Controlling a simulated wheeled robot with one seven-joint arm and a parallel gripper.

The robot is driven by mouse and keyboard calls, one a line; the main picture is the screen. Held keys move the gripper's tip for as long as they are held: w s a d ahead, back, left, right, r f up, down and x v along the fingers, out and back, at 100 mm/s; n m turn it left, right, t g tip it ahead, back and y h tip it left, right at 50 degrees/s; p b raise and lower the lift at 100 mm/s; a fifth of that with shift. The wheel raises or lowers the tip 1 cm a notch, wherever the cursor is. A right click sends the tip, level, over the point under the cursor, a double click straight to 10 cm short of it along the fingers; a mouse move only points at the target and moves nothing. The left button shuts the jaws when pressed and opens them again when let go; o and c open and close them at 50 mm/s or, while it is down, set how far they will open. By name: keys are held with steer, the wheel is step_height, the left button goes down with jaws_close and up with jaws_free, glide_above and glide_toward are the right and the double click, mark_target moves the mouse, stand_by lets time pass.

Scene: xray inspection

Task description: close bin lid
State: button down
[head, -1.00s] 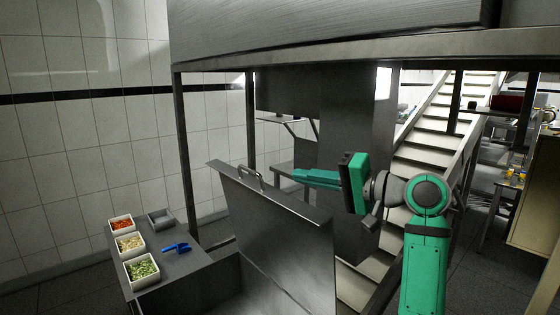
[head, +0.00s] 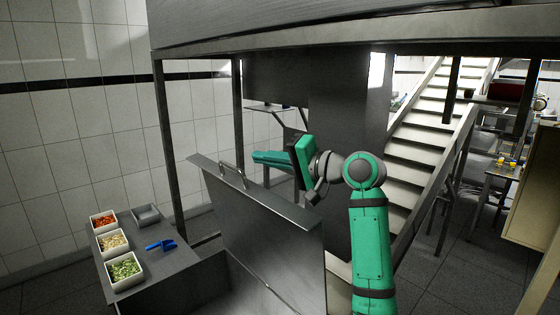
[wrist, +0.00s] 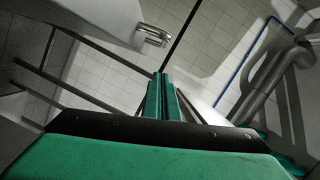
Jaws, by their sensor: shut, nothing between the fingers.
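The bin lid (head: 262,225) is a grey metal panel with a bar handle (head: 232,174) near its top edge. It stands raised, leaning up from the bin, in the head view. The bin's dark opening (head: 240,298) shows in part below it. My gripper (head: 256,157) is green and shut, with nothing between its fingers. It points left, just behind and above the lid's top edge, near the handle, and I see no clear contact. In the wrist view the shut fingers (wrist: 162,98) point ahead, and the lid with its handle (wrist: 155,38) shows at the upper left.
A grey counter (head: 170,268) at the left holds white trays of red, pale and green food (head: 124,268), a grey tray (head: 146,213) and a blue scoop (head: 160,245). A metal frame stands behind the lid. Stairs (head: 420,150) rise at the right.

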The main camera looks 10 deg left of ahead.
mark_target(252, 185)
steer(key=shift+s+a+f, duration=0.3)
steer(key=shift+s+a, duration=0.15)
steer(key=shift+a, duration=0.05)
steer(key=shift+s+a+f, duration=0.3)
steer(key=shift+s+a, duration=0.15)
steer(key=shift+a, duration=0.05)
steer(key=shift+s+d+f, duration=0.1)
steer(key=shift+s+f, duration=0.05)
steer(key=shift+s, duration=0.2)
steer(key=shift+s+a, duration=0.25)
steer(key=shift+a, duration=0.25)
steer(key=shift+d, duration=0.25)
steer(key=shift+a, duration=0.15)
